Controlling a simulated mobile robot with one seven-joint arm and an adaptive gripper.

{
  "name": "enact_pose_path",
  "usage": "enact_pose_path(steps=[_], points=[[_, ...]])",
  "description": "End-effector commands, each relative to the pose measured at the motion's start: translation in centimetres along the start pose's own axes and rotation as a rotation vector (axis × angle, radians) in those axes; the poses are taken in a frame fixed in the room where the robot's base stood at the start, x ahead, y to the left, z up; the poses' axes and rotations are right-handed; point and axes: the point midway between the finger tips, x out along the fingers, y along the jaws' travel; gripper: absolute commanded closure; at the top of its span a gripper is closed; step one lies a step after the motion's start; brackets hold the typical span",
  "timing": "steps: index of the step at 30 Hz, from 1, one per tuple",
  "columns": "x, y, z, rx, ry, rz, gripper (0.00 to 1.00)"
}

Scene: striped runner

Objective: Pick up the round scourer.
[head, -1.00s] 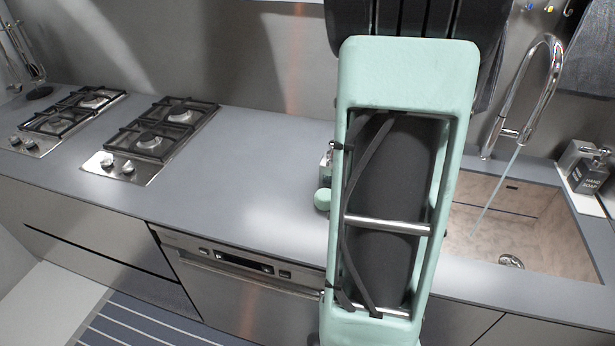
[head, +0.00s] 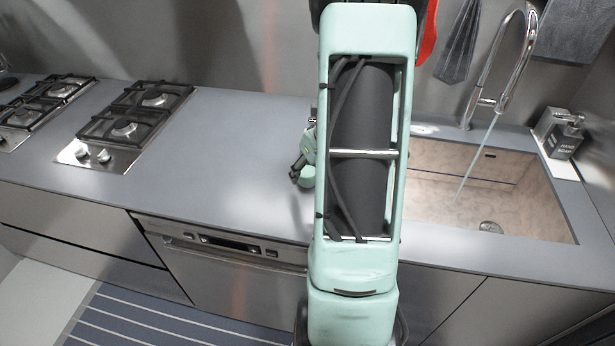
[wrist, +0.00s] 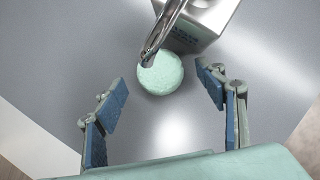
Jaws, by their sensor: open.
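The round scourer, a pale green disc, lies on the grey counter in the wrist view (wrist: 162,78). In the head view it shows as a small green patch (head: 308,178) just left of my arm, partly hidden. My gripper (wrist: 162,92) is open and empty, one blue-padded finger to the left of the scourer and one to the right, with gaps on both sides. In the head view only a dark finger part (head: 296,170) of it shows beside the scourer.
A steel block-shaped item (wrist: 198,22) with lettering stands close behind the scourer. A chrome tube (wrist: 165,28) crosses over the scourer's upper edge. The counter (head: 225,150) is clear leftward to the gas hob (head: 125,128). The sink (head: 470,190) with running tap lies to the right.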

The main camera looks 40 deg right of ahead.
Motion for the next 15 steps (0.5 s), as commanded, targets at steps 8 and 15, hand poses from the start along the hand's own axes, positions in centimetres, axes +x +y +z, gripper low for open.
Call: enact_pose_path(steps=[8,15], points=[[2.3,0.0,0.0,0.0,0.0,0.0,0.35],[2.3,0.0,0.0,0.0,0.0,0.0,0.39]])
